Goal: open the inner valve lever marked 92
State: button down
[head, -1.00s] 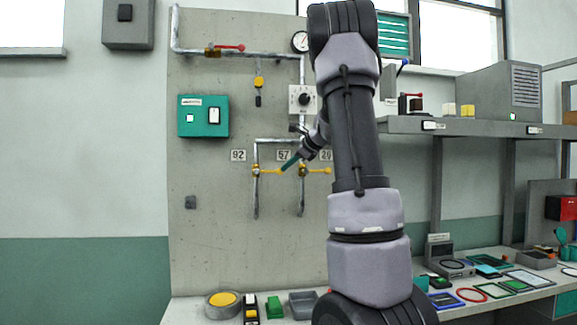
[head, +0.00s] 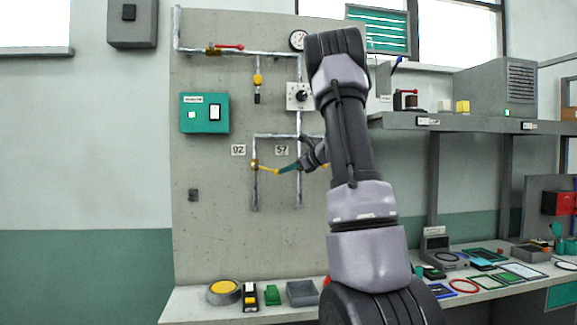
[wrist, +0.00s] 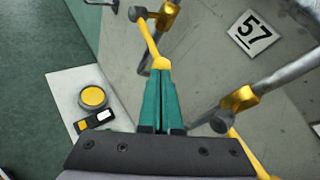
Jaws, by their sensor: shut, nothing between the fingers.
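The yellow lever (head: 268,170) sits on the left valve of the small pipe loop, below the plate marked 92 (head: 238,150). It points right and slightly down from its pipe. In the wrist view the lever (wrist: 149,42) runs from its valve to my fingertips. My gripper (head: 280,170) has teal fingers pressed together, with nothing between them. Their tips (wrist: 160,70) meet or overlap the lever's free end; I cannot tell how firmly they touch. The plate marked 57 (wrist: 252,31) is right of the fingers in the wrist view.
The valve under 57 (wrist: 240,100), with its own yellow lever (wrist: 248,150), is close on the right. My arm hides part of the panel there. A yellow round button (head: 223,288) and small boxes lie on the bench below.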

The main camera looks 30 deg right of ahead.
jog(key=w+a+f+m+t+y, duration=0.2)
jog(key=a+f+m+t+y, duration=0.1)
jog(key=a+f+m+t, duration=0.5)
jog(key=shift+w+a+f+m, duration=0.2)
jog(key=shift+f+m, duration=0.45)
jog(key=shift+m, duration=0.15)
jog(key=shift+y, duration=0.3)
jog(key=shift+f, duration=0.15)
